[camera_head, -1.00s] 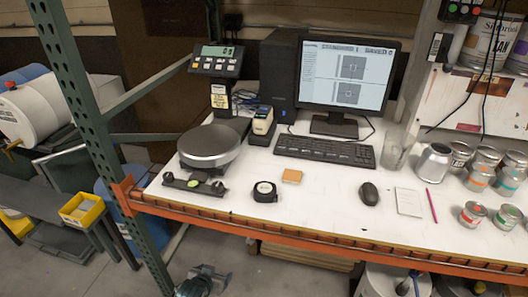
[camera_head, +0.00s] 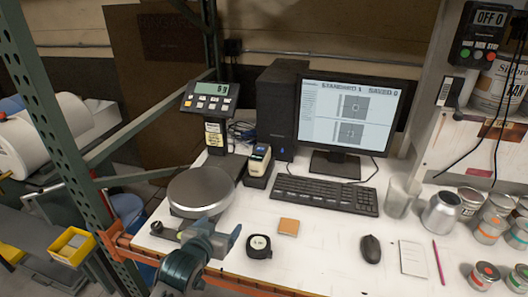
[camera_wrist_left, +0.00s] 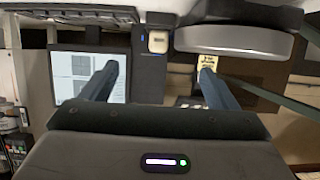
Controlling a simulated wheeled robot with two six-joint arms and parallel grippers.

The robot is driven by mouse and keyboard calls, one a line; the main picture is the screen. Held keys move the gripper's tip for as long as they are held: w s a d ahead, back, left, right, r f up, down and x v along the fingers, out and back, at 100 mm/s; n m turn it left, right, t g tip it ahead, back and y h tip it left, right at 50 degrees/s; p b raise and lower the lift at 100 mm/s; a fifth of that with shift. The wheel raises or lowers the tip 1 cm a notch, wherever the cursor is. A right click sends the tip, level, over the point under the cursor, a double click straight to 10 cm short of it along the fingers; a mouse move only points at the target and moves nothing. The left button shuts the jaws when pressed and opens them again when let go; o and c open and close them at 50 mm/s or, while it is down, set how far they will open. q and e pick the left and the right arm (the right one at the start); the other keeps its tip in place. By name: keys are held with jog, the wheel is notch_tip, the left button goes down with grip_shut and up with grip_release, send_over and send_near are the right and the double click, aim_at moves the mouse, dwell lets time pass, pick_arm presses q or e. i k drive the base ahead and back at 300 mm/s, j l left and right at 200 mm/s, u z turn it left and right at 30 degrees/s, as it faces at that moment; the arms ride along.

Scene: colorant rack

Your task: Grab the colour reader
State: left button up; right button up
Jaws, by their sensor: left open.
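The colour reader (camera_head: 259,158) looks like a small white and yellow handheld device. It stands upright in a dark dock (camera_head: 258,178) between the round scale and the keyboard. It also shows near the top middle of the left wrist view (camera_wrist_left: 157,42), roughly between the finger directions. My left gripper (camera_head: 222,233) is open and empty above the table's front edge, in front of the scale and well short of the reader. Its two spread fingers show in the left wrist view (camera_wrist_left: 160,78). My right gripper is in neither view.
The round scale (camera_head: 200,188) and its raised display (camera_head: 209,97) stand left of the reader. A black computer tower (camera_head: 277,115) is behind it, a keyboard (camera_head: 327,194) right. A tape measure (camera_head: 259,246) and orange block (camera_head: 288,226) lie in front. A green post (camera_head: 45,110) stands left.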

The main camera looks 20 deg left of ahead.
aim_at(258, 161)
jog(key=i+j, duration=0.1)
jog(key=i, duration=0.95)
